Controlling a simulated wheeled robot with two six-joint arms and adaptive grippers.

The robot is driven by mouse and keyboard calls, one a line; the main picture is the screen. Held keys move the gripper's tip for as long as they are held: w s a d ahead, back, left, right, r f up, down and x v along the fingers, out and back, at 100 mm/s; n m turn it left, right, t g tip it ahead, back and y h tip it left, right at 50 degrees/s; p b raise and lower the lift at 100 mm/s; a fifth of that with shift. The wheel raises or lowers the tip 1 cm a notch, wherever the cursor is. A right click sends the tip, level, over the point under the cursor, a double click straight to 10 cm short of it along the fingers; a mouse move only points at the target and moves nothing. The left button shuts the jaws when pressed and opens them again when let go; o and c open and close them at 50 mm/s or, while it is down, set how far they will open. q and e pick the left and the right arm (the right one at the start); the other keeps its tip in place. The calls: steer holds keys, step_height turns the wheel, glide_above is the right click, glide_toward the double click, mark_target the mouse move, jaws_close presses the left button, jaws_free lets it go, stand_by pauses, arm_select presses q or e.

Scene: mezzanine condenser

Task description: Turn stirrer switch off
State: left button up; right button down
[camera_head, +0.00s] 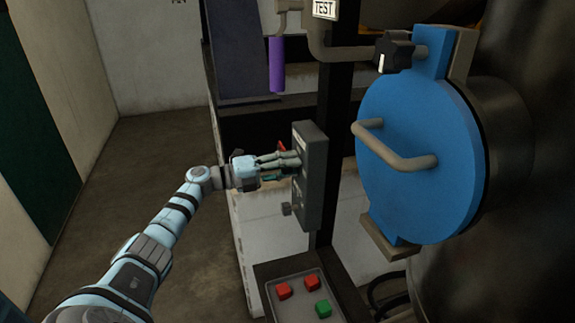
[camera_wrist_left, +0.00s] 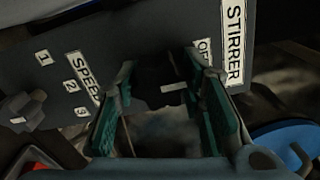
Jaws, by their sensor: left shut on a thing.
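The grey control box (camera_head: 313,180) is fixed to a dark post. In the left wrist view the box face (camera_wrist_left: 130,35) carries a STIRRER label (camera_wrist_left: 232,40) and a partly hidden label starting "OF". The black stirrer switch (camera_wrist_left: 165,75) with a white mark sits between the fingers of my left gripper (camera_wrist_left: 165,105). In the head view my left gripper (camera_head: 290,162) reaches the front of the box from the left, shut on the switch, which its fingers hide there. My right gripper is not in view.
A speed knob (camera_wrist_left: 20,110) with labels 1, 2 and 3 is on the same box, lower in the head view (camera_head: 287,209). A blue round door (camera_head: 415,160) with a handle stands to the right. A tray (camera_head: 275,307) with red and green blocks is below.

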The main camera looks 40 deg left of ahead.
arm_select(q)
steer(key=shift+a+r, duration=0.1)
steer(key=shift+r, duration=0.1)
steer(key=o, duration=1.2)
steer(key=shift+f, duration=0.15)
steer(key=shift+c, duration=0.2)
steer(key=v, duration=1.2)
